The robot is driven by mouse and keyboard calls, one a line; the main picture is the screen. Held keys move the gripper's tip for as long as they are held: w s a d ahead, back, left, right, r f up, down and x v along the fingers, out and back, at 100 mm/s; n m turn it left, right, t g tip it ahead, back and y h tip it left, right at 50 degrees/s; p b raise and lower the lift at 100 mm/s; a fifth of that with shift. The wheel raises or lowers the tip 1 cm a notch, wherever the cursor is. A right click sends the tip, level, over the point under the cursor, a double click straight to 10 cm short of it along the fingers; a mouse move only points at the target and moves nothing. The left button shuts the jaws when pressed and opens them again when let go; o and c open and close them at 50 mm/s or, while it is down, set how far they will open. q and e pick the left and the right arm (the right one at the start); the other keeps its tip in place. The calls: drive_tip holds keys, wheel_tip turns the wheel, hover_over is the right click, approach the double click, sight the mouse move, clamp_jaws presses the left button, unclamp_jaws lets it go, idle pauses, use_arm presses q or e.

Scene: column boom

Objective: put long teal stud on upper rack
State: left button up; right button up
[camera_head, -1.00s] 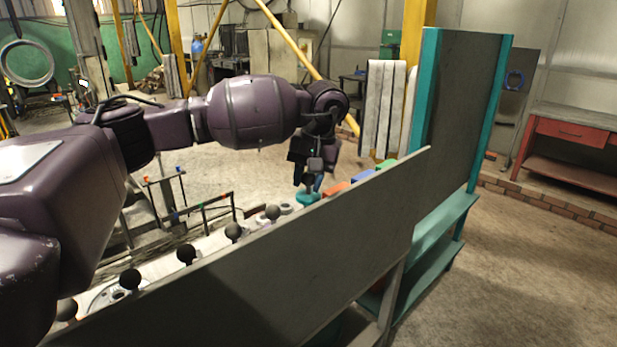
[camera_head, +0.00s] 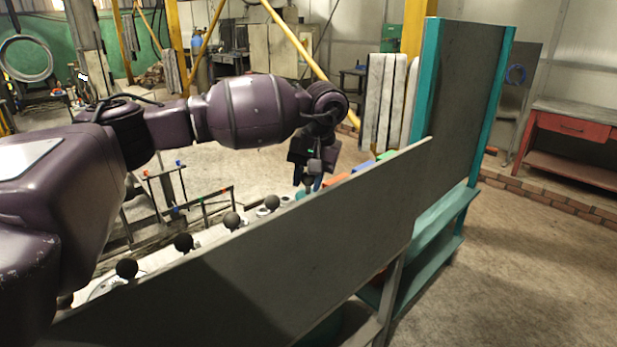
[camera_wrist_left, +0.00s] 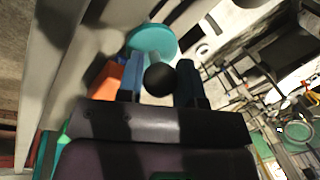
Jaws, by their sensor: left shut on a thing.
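My left gripper (camera_head: 312,183) points down behind the grey panel. In the left wrist view its two fingers (camera_wrist_left: 161,84) close around a black ball knob (camera_wrist_left: 160,79). A round teal disc (camera_wrist_left: 152,40) lies just beyond the knob, and it looks like the teal stud's body. In the head view only a sliver of the teal stud (camera_head: 300,194) shows below the fingers. Its length and whether it touches the surface below are hidden. Two dark bars with coloured tips stand to the left, a higher one (camera_head: 163,174) and a lower one (camera_head: 203,203); which is a rack I cannot tell. My right gripper is not in view.
A long grey panel (camera_head: 270,245) hides much of the bench. Several black ball knobs (camera_head: 184,242) line its far side. An orange block (camera_head: 336,180) and a blue block (camera_head: 361,169) are right of the gripper. A tall teal-edged board (camera_head: 468,100) stands at right.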

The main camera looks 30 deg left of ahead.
use_arm(q)
drive_tip(key=shift+f+b, duration=0.65)
drive_tip(key=shift+f, duration=0.65)
drive_tip(key=o, duration=0.7)
drive_tip(key=shift+c, duration=0.2)
drive_tip(key=shift+r, duration=0.15)
drive_tip(key=shift+r+p, duration=1.95)
drive_tip(key=shift+r, duration=1.7)
drive_tip(key=o, duration=0.6)
drive_tip(key=shift+c, duration=0.2)
